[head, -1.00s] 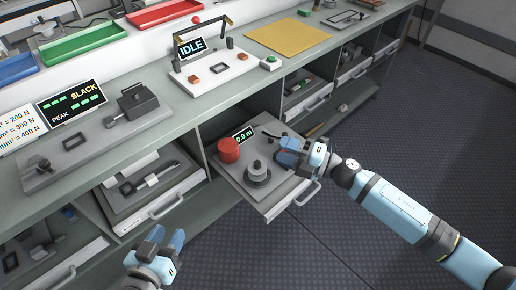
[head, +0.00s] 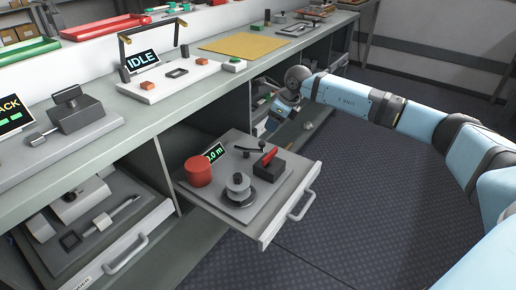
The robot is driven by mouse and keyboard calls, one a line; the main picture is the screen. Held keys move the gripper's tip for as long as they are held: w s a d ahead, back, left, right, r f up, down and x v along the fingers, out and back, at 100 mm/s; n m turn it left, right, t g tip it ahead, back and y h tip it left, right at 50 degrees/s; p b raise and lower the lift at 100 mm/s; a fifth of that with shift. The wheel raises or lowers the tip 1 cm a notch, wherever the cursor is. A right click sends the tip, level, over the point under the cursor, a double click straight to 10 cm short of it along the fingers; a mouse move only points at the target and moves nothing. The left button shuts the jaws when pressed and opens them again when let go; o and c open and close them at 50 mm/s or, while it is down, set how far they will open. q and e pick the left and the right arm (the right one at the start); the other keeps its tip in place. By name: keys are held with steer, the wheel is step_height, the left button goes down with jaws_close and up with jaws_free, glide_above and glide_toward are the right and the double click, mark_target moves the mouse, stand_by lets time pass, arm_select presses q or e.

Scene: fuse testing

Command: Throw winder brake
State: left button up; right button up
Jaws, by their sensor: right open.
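The winder sits on a grey plate in the pulled-out drawer (head: 262,236). It has a red cylinder (head: 198,171), a small green-lit display (head: 214,154), a grey spool (head: 239,187) and a dark rod (head: 249,149). A red lever (head: 267,156), seemingly the brake, lies on a black block (head: 270,167) at the plate's right side, slanting up to the right. My right gripper (head: 272,119) is open and empty, beyond the drawer and apart from the lever. Its fingers are small and partly lost against the shelves behind. My left gripper is out of view.
The bench above holds a white tester reading IDLE (head: 143,62), a yellow mat (head: 249,45) and a dark clamp device (head: 77,110). A lower drawer (head: 115,225) at the left holds a caliper-like tool. The floor (head: 345,190) right of the drawer is clear.

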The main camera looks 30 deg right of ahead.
mark_target(262, 143)
steer(key=b+x, duration=0.3)
steer(key=x, duration=0.7)
steer(key=shift+a+f, duration=0.1)
steer(key=shift+f, duration=0.1)
steer(key=shift+w+a+f+b, duration=0.1)
steer(key=shift+w+f+b, duration=0.2)
steer(key=shift+f, duration=0.15)
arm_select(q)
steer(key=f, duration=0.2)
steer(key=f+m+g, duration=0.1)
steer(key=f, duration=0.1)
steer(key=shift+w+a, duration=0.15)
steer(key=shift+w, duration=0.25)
arm_select(e)
steer(key=c, duration=0.9)
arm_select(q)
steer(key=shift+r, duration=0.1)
arm_select(e)
steer(key=shift+c, duration=0.2)
